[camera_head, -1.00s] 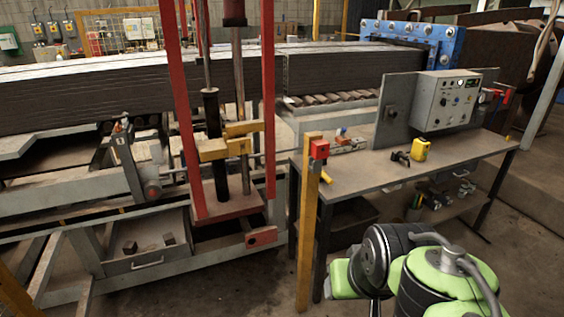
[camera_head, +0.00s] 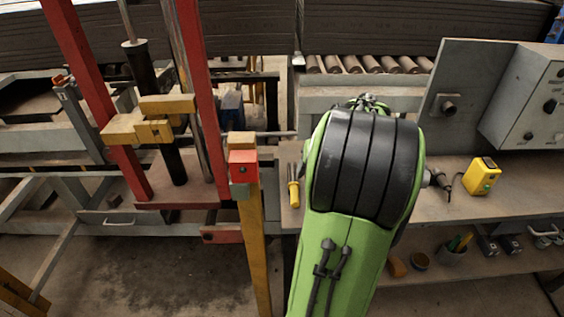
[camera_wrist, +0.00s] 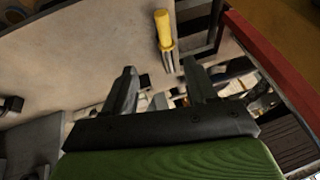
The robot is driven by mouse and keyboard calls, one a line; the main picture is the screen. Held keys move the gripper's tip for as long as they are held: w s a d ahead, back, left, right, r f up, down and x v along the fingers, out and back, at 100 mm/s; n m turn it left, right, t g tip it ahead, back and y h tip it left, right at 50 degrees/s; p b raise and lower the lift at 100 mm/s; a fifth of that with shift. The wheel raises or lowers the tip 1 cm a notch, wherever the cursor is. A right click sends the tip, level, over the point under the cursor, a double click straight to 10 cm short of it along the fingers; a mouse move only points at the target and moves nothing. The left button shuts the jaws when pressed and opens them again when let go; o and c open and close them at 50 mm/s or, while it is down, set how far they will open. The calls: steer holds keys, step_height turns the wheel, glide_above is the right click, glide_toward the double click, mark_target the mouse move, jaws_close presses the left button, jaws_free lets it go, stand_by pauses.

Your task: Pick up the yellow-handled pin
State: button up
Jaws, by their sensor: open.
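The yellow-handled pin (camera_head: 293,190) lies on the bench near its left end, just left of my arm in the head view. In the wrist view the yellow handle (camera_wrist: 163,30) is toward the top, with thin metal below it near the bench edge. My gripper (camera_wrist: 159,70) is open and empty, its two dark fingers pointing toward the pin. The pin is beyond the fingertips, not between them. My arm hides the gripper in the head view.
The bench top (camera_head: 440,203) holds a yellow box-shaped tool (camera_head: 482,175) and a grey control box (camera_head: 528,98). A yellow post (camera_head: 251,245) with a red block (camera_head: 243,165) stands close left of the bench. A red-framed press (camera_head: 205,105) stands farther left.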

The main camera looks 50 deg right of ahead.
steer(key=b, duration=0.3)
glide_above(296, 192)
steer(key=s, duration=0.3)
step_height(296, 192, down, 9)
steer(key=x, duration=0.2)
steer(key=b+x, duration=0.1)
steer(key=x, duration=0.1)
steer(key=a+b+x, duration=0.1)
steer(key=shift+w+d+f, duration=0.1)
steer(key=shift+w+f, duration=0.2)
steer(key=shift+w, duration=0.3)
steer(key=shift+r, duration=0.15)
jaws_close()
